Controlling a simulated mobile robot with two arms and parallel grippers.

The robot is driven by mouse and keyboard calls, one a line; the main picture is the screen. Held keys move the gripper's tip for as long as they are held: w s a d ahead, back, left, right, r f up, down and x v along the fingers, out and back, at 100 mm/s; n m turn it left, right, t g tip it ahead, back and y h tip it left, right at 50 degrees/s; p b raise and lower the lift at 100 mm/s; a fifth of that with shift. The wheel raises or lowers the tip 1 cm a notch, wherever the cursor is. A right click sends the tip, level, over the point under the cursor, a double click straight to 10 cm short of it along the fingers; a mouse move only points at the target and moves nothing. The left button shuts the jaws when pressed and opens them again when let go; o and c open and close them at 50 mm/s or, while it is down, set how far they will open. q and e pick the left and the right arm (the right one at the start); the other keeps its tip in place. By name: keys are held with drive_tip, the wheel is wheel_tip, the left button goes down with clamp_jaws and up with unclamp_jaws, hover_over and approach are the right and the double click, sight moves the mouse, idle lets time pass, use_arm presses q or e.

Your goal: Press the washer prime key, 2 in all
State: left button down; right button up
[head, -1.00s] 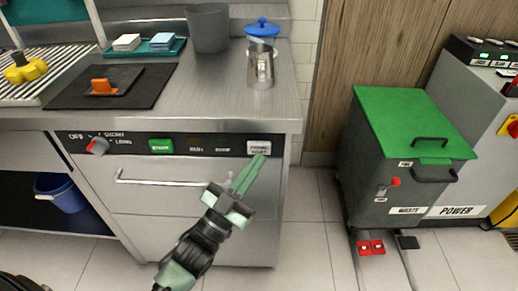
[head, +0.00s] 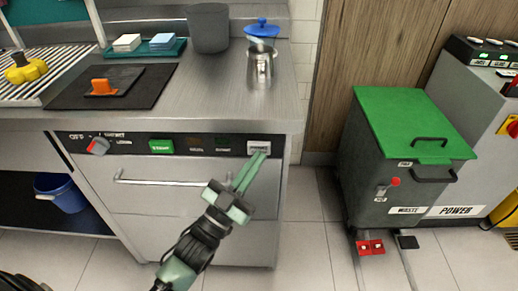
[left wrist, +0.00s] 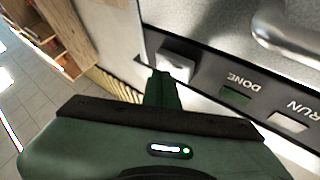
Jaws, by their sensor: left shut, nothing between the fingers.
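The washer's dark control panel (head: 130,145) runs along the front under the steel counter. The white prime key (head: 259,145) is at its right end; its lettering is blurred now. In the left wrist view the pale key (left wrist: 177,52) shows just beyond my fingers. My left gripper (head: 262,155) is shut and empty, its fingertips at the key's lower edge and covering part of it. In the left wrist view the gripper (left wrist: 160,78) points at the key; I cannot tell whether they touch. My right gripper is not in view.
A green start button (head: 161,146) and a red-marked knob (head: 98,147) are farther left on the panel. A long door handle (head: 165,181) sticks out below. A metal pitcher (head: 260,66) stands on the counter above. A green-lidded waste bin (head: 412,125) stands right, across clear floor.

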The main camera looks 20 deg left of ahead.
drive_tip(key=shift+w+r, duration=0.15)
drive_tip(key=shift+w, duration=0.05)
use_arm(q)
drive_tip(key=shift+w+a, duration=0.15)
drive_tip(key=shift+w, duration=0.35)
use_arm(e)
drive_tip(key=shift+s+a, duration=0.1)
use_arm(q)
drive_tip(key=shift+s, duration=0.15)
idle(0.5)
drive_tip(key=shift+s, duration=0.2)
drive_tip(key=shift+s+d+p, duration=0.25)
drive_tip(key=shift+s+p, duration=0.15)
drive_tip(key=shift+s, duration=0.15)
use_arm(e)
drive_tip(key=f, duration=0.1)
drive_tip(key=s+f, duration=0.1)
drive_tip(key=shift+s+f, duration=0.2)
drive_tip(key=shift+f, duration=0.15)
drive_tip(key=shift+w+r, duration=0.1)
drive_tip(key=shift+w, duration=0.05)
